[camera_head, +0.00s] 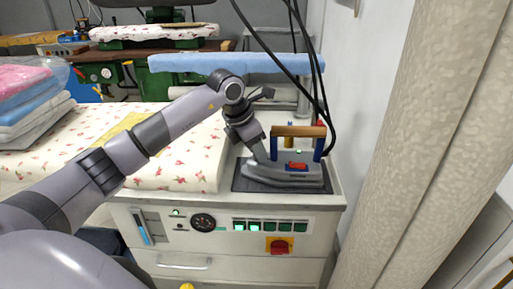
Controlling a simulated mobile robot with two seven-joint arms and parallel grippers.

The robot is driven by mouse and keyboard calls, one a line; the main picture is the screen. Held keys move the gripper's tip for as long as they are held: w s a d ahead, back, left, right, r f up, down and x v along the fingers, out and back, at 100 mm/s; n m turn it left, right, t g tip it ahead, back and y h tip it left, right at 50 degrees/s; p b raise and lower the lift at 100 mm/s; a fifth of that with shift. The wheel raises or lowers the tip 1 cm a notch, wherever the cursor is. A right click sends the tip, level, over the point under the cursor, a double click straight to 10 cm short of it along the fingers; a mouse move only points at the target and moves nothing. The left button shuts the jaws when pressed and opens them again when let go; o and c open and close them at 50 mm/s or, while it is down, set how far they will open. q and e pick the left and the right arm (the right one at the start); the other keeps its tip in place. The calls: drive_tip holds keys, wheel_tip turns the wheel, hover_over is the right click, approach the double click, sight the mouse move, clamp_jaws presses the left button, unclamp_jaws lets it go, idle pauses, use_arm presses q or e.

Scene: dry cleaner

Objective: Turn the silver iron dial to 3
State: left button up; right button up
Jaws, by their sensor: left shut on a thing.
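The silver iron (283,178) sits on a dark rest pad (240,184) at the right end of the worktop. It has a wooden handle (298,131) on blue posts and a red part (297,166) on its top. My left gripper (262,158) reaches down to the left part of the iron's top, left of the handle, with its fingers shut on a small part there. That part, seemingly the dial, is hidden behind the fingers, and its markings cannot be read. My right gripper is out of view.
A padded floral board (180,160) lies left of the iron. Folded packed clothes (30,95) are at the far left. Black cables (318,85) hang behind the iron. A wall stands close on the right.

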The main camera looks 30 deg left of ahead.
use_arm(q)
drive_tip(key=m, duration=0.1)
drive_tip(key=m+h, duration=0.1)
drive_tip(key=m, duration=0.1)
drive_tip(key=shift+a+r+m+g, duration=0.1)
drive_tip(key=shift+a+m+g, duration=0.1)
drive_tip(key=shift+m+g, duration=0.1)
drive_tip(key=m+g+h, duration=0.1)
drive_tip(key=m, duration=0.2)
drive_tip(key=shift+w+m+p, duration=0.15)
drive_tip(key=shift+m+p, duration=0.15)
drive_tip(key=shift+p, duration=0.1)
drive_tip(key=m+g, duration=0.1)
drive_tip(key=m, duration=0.1)
drive_tip(key=m+g, duration=0.1)
drive_tip(key=m, duration=0.2)
drive_tip(key=shift+w+a+h, duration=0.1)
drive_tip(key=shift+w+h, duration=0.1)
drive_tip(key=shift+h, duration=0.2)
drive_tip(key=shift+m, duration=0.4)
drive_tip(key=o, duration=1.1)
drive_tip(key=shift+c, duration=0.2)
drive_tip(key=v, duration=0.7)
